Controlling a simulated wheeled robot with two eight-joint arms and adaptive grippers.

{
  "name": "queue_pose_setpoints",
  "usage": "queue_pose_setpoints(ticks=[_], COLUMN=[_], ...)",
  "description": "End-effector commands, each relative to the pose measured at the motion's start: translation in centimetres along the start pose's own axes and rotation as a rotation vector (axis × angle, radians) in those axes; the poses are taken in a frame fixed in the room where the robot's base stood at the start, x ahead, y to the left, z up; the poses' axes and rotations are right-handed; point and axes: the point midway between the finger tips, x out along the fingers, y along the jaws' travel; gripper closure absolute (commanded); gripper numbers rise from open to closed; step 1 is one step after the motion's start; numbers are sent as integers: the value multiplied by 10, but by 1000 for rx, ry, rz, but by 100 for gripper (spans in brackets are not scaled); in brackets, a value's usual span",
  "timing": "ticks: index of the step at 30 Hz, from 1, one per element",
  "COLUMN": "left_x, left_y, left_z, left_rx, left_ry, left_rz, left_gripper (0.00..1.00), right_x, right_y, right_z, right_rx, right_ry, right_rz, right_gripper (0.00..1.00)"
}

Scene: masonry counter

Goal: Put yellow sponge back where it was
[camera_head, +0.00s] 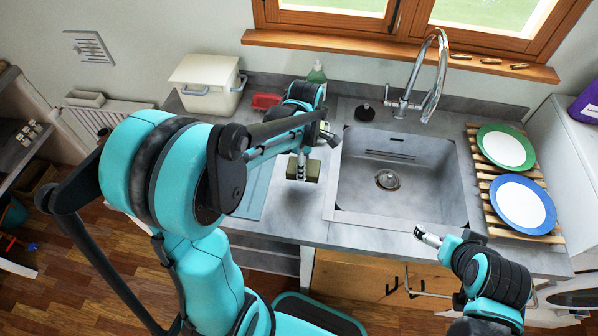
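The yellow sponge (313,170) is a small olive-yellow block over the counter to the left of the sink. My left gripper (301,167) reaches down from above and is shut on it, with sponge showing on both sides of the fingers. Whether the sponge touches the counter is hard to tell. My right gripper (427,237) is at the front edge of the counter near the sink's front right corner, away from the sponge. Its fingers are too small to read as open or shut.
The sink (430,185) has a tall chrome faucet (441,75). Behind the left arm are a red item (265,101), a green soap bottle (317,73) and a white bin (207,83). A wooden rack (485,182) at right holds a green-rimmed plate (505,147) and a blue-rimmed plate (522,204).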

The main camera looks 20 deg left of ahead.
Motion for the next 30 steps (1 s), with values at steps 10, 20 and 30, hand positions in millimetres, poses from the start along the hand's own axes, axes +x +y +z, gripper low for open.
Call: queue_pose_setpoints(ticks=[10, 20, 30], left_x=[25, 53, 56], left_y=[14, 13, 13], left_z=[-16, -16, -16], left_rx=[0, 0, 0], left_ry=[0, 0, 0], left_rz=[0, 0, 0], left_gripper=[72, 72, 25], right_x=[9, 16, 19], right_y=[0, 0, 0], right_z=[6, 12, 13], right_rx=[0, 0, 0], right_ry=[0, 0, 0], right_rz=[0, 0, 0], right_gripper=[0, 0, 0])
